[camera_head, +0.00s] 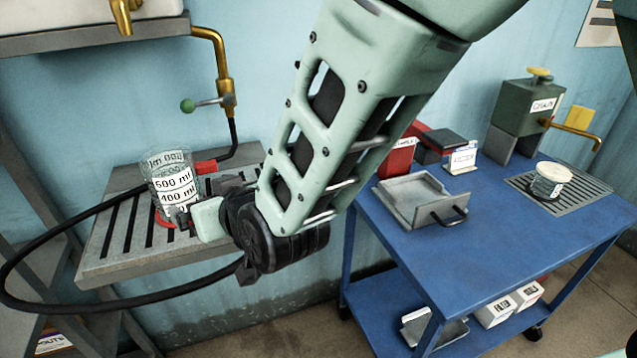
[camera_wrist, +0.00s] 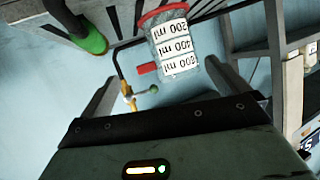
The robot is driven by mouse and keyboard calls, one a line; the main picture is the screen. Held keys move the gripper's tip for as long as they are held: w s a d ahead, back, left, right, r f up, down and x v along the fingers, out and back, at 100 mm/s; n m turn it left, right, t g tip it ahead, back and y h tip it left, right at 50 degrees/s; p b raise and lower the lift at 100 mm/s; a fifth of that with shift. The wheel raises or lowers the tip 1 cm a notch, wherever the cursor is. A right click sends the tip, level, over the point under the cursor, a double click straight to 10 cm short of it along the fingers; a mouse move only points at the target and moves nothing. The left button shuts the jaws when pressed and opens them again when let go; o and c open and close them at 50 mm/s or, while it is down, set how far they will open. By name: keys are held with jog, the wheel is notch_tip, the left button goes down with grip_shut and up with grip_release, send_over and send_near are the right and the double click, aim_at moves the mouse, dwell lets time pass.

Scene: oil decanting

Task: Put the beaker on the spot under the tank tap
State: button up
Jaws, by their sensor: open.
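The clear beaker (camera_head: 171,185) stands upright on the slatted shelf (camera_head: 112,272) at the left, with millilitre labels and a red ring at its foot. In the wrist view the beaker (camera_wrist: 177,42) lies ahead of and between my open fingers, its foot pointing away. My gripper (camera_head: 188,218) is open just right of the beaker, low down; the wrist view shows the gripper (camera_wrist: 165,83) with both fingers apart. I cannot tell whether a finger touches the glass. A brass tap (camera_head: 122,14) hangs at the upper left. A green tank (camera_head: 526,108) has another brass tap (camera_head: 575,132).
A black hose (camera_head: 30,232) loops in front of the shelf. A brass pipe (camera_head: 221,62) with a green-knobbed valve (camera_head: 188,105) is behind it. The blue cart (camera_head: 420,240) holds a metal tray (camera_head: 415,200), a small jar (camera_head: 549,180) and a drain grille (camera_head: 585,188).

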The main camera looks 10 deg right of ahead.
jog(key=s+d+n+g+h, duration=0.1)
jog(key=s+d+g+h, duration=0.6)
jog(key=s+d, duration=1.4)
jog(key=d+g, duration=0.4)
jog(key=shift+f+n, duration=0.2)
jog(key=shift+n, duration=0.2)
jog(key=shift+s, duration=0.1)
jog(key=shift+f+b, duration=0.5)
jog(key=shift+b, duration=0.05)
